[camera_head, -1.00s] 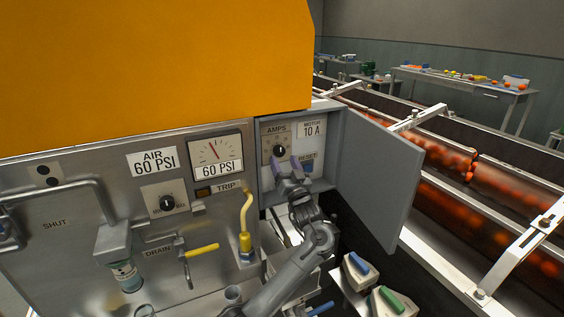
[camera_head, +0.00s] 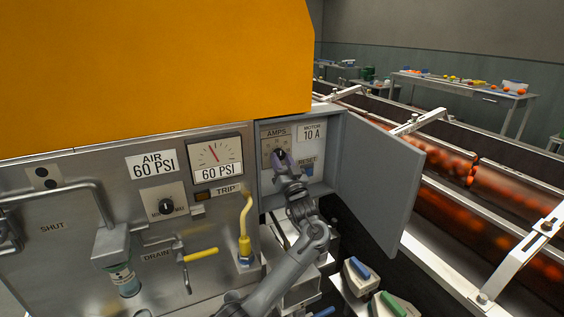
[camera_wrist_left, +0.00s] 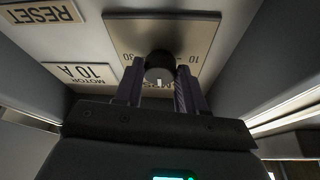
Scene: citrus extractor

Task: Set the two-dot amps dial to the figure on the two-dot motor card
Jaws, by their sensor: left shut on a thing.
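The amps dial (camera_head: 279,155) is a dark knob on a beige AMPS plate (camera_head: 267,146) inside an open cabinet, mostly hidden by my gripper in the head view. The left wrist view shows the knob (camera_wrist_left: 158,66) upside down, with a white mark and the figures 10 and 30 beside it. The motor card (camera_head: 311,132) reads 10 A; it also shows in the wrist view (camera_wrist_left: 90,73). My left gripper (camera_head: 281,160) is shut on the dial, one finger on each side. My right gripper is not in view.
A RESET label (camera_head: 307,161) is right of the dial. The grey cabinet door (camera_head: 378,180) stands open at right.

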